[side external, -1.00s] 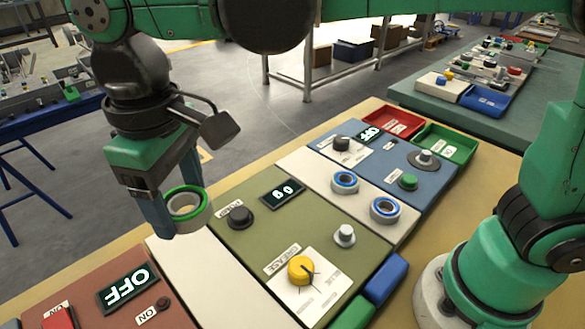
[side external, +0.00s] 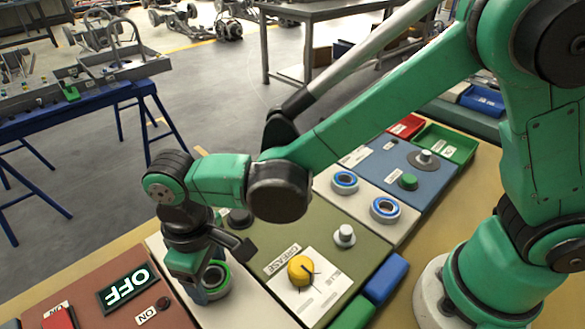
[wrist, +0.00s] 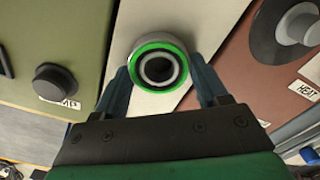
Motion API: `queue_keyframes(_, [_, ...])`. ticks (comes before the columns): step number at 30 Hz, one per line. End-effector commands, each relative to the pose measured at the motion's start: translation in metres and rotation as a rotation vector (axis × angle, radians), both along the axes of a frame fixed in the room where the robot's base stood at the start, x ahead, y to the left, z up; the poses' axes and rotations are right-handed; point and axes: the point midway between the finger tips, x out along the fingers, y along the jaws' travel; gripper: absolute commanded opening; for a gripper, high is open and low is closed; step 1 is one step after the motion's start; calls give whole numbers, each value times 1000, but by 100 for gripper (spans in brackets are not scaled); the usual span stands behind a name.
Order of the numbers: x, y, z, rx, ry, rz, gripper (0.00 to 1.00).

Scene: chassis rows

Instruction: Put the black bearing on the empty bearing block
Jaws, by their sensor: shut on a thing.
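A grey ring-shaped bearing with a green rim (wrist: 140,49) and a dark centre is between the fingers of my gripper (wrist: 161,78), which is shut on it. In the side view this bearing (side external: 218,285) is low over the left pale panel (side external: 270,309), partly hidden by my gripper (side external: 192,290). I cannot tell whether it touches the panel. Two blue-rimmed bearings (side external: 345,182) (side external: 385,209) sit on the right pale panel (side external: 376,226). No bearing that is plainly black shows. Any empty block under the held bearing is hidden.
The olive panel (side external: 333,268) has a yellow knob (side external: 301,270) and a grey knob (side external: 344,235). The red-brown panel (side external: 90,296) with an OFF display (side external: 127,288) lies left. Red (side external: 406,127) and green (side external: 447,143) trays stand at the back right.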

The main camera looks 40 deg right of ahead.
Motion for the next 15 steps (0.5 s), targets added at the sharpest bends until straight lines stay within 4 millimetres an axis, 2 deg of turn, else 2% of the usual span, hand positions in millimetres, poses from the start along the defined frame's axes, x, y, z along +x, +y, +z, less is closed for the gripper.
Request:
queue_keyframes(7, [0,0,-3,0,0,0,0])
queue_keyframes(8, [0,0,-3,0,0,0,69])
queue_keyframes(11, [0,0,-3,0,0,0,98])
queue_keyframes(15, [0,0,-3,0,0,0,98])
